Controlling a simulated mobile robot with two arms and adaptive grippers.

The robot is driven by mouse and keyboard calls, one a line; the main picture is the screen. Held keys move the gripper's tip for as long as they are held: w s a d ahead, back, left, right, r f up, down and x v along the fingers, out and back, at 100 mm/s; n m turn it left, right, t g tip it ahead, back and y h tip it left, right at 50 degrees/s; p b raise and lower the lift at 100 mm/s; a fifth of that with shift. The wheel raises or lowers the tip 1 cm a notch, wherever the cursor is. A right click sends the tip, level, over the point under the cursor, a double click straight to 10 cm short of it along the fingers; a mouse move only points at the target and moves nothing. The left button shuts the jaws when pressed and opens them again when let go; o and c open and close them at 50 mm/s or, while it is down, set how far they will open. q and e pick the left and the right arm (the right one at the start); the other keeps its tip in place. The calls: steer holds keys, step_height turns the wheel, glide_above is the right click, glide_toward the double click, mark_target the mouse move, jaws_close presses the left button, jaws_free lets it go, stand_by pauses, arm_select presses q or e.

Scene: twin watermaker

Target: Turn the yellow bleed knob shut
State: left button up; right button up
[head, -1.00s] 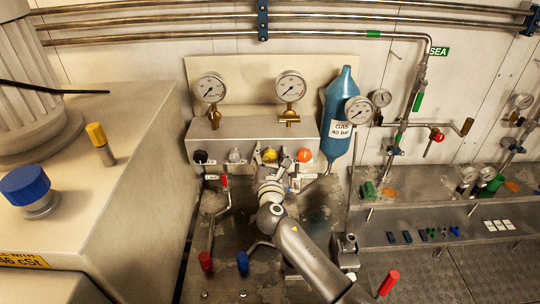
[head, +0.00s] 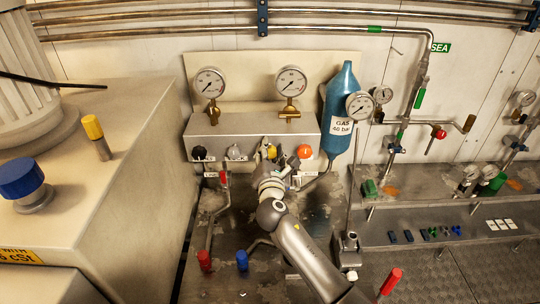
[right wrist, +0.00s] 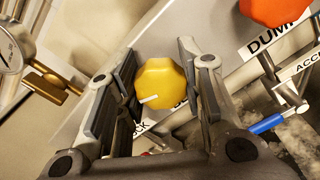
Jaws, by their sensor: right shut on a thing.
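The yellow bleed knob (head: 272,153) is on the front of the grey manifold box, second from the right in its row. In the head view my right gripper (head: 267,150) is at the knob and partly hides it. In the right wrist view the yellow knob (right wrist: 165,82) sits between the two fingers of my right gripper (right wrist: 155,80), which is shut on it. A short white mark on the knob's face points toward the lower left. My left gripper is not in view.
An orange-red knob (head: 305,151), labelled DUMP in the wrist view, is close on the right. A grey knob (head: 236,152) and a black knob (head: 200,153) are to the left. Two gauges stand above the box (head: 250,133). A blue gas bottle (head: 341,95) is at right.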

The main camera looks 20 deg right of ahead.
steer(key=m+b, duration=0.2)
steer(key=m, duration=0.2)
steer(key=shift+f, duration=0.2)
steer(key=m+b, duration=0.2)
steer(key=m, duration=0.1)
steer(key=shift+m, duration=0.3)
steer(key=m+b, duration=0.2)
steer(key=m, duration=0.1)
steer(key=shift+d+m+b, duration=0.1)
steer(key=shift+m+b, duration=0.7)
steer(key=shift+m, duration=1)
steer(key=o, duration=1.1)
steer(key=shift+c, duration=0.2)
steer(key=shift+s, duration=0.15)
steer(key=v, duration=0.7)
